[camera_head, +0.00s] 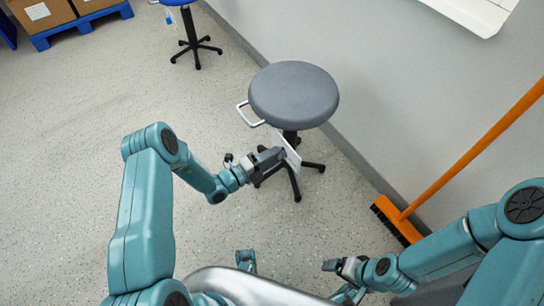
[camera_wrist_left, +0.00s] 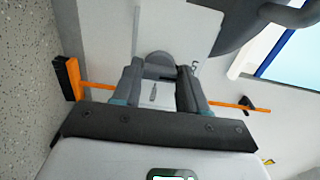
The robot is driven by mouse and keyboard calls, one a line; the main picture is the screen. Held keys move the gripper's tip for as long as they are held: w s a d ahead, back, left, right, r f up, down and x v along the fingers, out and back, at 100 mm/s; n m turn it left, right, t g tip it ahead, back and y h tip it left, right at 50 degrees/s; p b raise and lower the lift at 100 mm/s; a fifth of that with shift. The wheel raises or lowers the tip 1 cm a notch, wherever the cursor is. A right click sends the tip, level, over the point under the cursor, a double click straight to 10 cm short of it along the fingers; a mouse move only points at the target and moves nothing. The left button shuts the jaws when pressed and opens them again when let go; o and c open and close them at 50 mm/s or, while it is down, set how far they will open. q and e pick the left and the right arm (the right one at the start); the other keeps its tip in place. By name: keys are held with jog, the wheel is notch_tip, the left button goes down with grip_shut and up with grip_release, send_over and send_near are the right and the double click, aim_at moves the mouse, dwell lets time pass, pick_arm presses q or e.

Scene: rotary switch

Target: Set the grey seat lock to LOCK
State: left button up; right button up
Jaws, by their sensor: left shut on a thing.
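The grey stool (camera_head: 293,95) stands by the wall, with a white plate (camera_head: 288,150) below its seat. The plate also shows in the left wrist view (camera_wrist_left: 205,25), with a small dark mark near its lower right. My left gripper (camera_head: 274,155) is at the plate, and in the left wrist view (camera_wrist_left: 158,85) its fingers are shut on the grey seat lock (camera_wrist_left: 158,60). The lock's rounded top shows beyond the fingers; the fingers hide its sides. I cannot read its setting. My right gripper (camera_head: 335,266) is low in the head view, away from the stool; its jaws are too small to judge.
An orange broom (camera_head: 470,150) leans on the wall to the right, its black brush on the floor. A blue stool (camera_head: 193,40) and boxes (camera_head: 42,12) on a blue pallet (camera_head: 80,26) stand at the back. The speckled floor left of the stool is clear.

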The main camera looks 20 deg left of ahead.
pick_arm(q)
jog(key=o, duration=1.1)
jog(key=shift+c, duration=0.2)
jog(key=p+v, duration=0.3)
jog(key=v, duration=1.3)
jog(key=shift+s, duration=0.2)
jog(key=shift+a, duration=0.1)
